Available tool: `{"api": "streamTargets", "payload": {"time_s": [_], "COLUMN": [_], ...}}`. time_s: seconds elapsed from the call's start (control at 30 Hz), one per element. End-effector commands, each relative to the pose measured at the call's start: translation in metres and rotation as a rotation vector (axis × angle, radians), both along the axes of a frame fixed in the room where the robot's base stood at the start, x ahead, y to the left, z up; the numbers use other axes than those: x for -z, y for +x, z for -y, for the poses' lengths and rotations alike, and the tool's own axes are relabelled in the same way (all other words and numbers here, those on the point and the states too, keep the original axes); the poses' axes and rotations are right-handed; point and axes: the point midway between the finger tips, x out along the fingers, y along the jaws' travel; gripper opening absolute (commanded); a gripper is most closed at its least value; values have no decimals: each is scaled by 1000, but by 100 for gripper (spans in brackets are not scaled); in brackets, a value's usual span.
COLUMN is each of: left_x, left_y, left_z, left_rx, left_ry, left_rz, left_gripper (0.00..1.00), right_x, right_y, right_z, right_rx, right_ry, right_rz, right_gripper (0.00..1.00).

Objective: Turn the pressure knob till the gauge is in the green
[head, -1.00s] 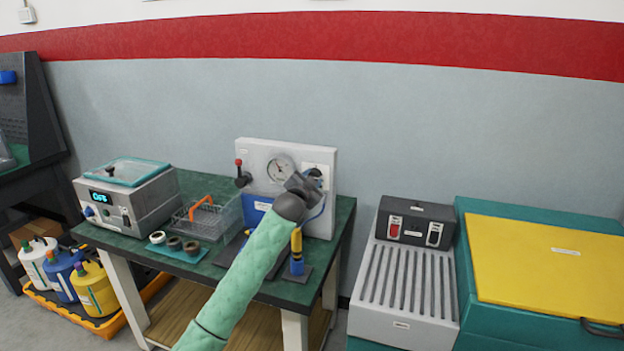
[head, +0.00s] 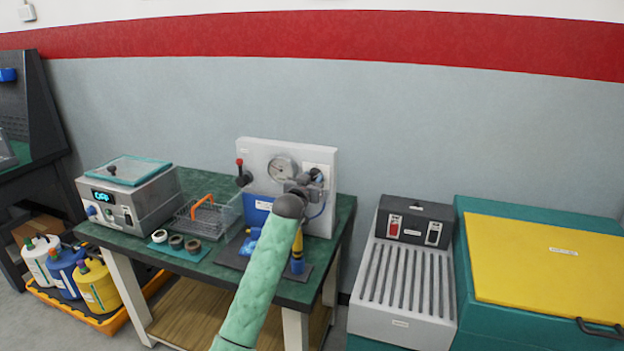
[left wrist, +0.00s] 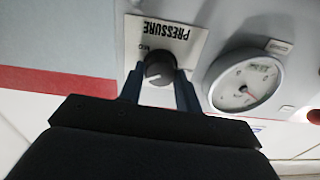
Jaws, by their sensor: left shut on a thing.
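The pressure knob (left wrist: 158,72) is a dark round knob with a pale mark, below the PRESSURE label (left wrist: 165,32), which reads upside down in the left wrist view. My left gripper (left wrist: 160,80) is shut on the knob, one finger on each side. It also shows at the panel's right side in the head view (head: 315,177), where it hides the knob. The gauge (head: 283,168) is a round white dial left of the gripper. In the left wrist view the gauge (left wrist: 246,82) shows a reddish needle; I cannot make out a green zone.
The test panel (head: 258,152) stands at the back of a green bench (head: 208,262). A red-knobbed lever (head: 241,174) is on its left. A yellow-and-blue tool (head: 297,252) stands close to my arm. A wire basket and digital bath (head: 140,205) are further left.

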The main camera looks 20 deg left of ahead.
Motion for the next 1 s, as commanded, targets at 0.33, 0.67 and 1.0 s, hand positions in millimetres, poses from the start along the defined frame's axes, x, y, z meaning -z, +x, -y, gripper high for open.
{"api": "streamTargets", "payload": {"time_s": [0.33, 0.67, 1.0], "left_x": [3, 2, -7], "left_y": [0, 0, 0], "left_z": [0, 0, 0], "left_rx": [0, 0, 0], "left_ry": [-9, -8, -7], "left_rz": [-4, -2, 1], "left_gripper": [11, 55, 55], "right_x": [-1, -2, -1], "right_y": [2, 2, 0], "right_z": [-5, -5, 2], "right_rx": [6, 6, -3], "right_ry": [11, 11, -4], "right_rz": [6, 5, -2], "right_gripper": [36, 36, 36]}}
